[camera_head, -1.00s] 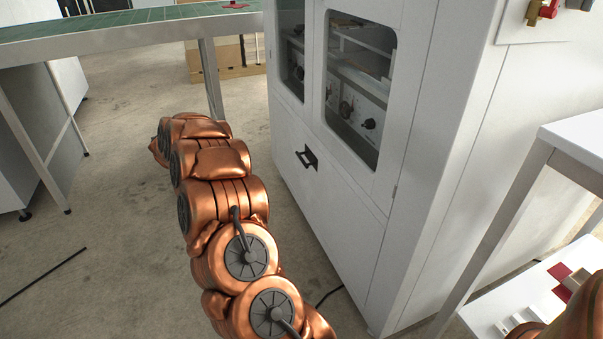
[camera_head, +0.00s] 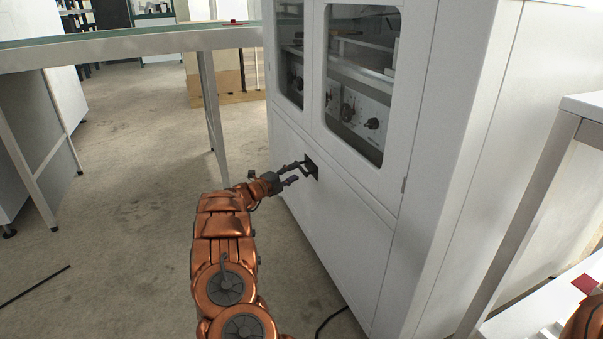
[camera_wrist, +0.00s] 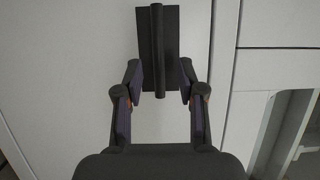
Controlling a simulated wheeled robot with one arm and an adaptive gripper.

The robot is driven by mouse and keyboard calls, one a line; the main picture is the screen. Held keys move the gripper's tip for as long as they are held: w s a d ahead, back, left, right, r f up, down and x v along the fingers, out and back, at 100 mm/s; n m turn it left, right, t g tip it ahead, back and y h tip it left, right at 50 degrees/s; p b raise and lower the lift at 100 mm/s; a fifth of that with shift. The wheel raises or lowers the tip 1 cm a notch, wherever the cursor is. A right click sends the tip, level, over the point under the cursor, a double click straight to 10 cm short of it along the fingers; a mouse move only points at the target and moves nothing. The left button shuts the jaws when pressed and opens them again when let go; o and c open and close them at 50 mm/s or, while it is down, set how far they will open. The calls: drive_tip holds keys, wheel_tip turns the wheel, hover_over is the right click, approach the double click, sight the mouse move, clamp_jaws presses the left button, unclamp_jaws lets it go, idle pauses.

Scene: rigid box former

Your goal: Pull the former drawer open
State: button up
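The rigid box former is a tall white cabinet (camera_head: 460,130) with windowed upper doors. Its lower white front panel (camera_head: 345,230) looks flush with the body. A dark handle (camera_head: 311,166) sits near the upper part of this panel. In the wrist view the handle (camera_wrist: 158,40) is a dark plate with a raised bar. My gripper (camera_head: 292,174) is at the handle, fingers pointing at it. In the wrist view my gripper (camera_wrist: 160,82) is open, with a fingertip on each side of the bar's near end. Gaps show between bar and fingertips.
A green-topped table (camera_head: 130,42) stands at the back left, its leg (camera_head: 213,100) left of the cabinet. A white stand (camera_head: 520,210) is close on the right. The floor (camera_head: 110,220) left of my arm is mostly clear. A dark cable lies below the panel.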

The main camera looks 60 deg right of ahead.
sight(301, 167)
drive_tip(key=shift+s+d+f+b, duration=0.15)
drive_tip(key=shift+d+b, duration=0.1)
drive_tip(key=shift+d, duration=0.55)
drive_tip(key=shift+s+d+r+b, duration=0.1)
drive_tip(key=shift+s+d+b, duration=0.1)
drive_tip(key=shift+d, duration=0.65)
drive_tip(key=shift+s+d+f+b, duration=0.1)
drive_tip(key=shift+d+b, duration=0.15)
drive_tip(key=shift+d, duration=0.55)
clamp_jaws()
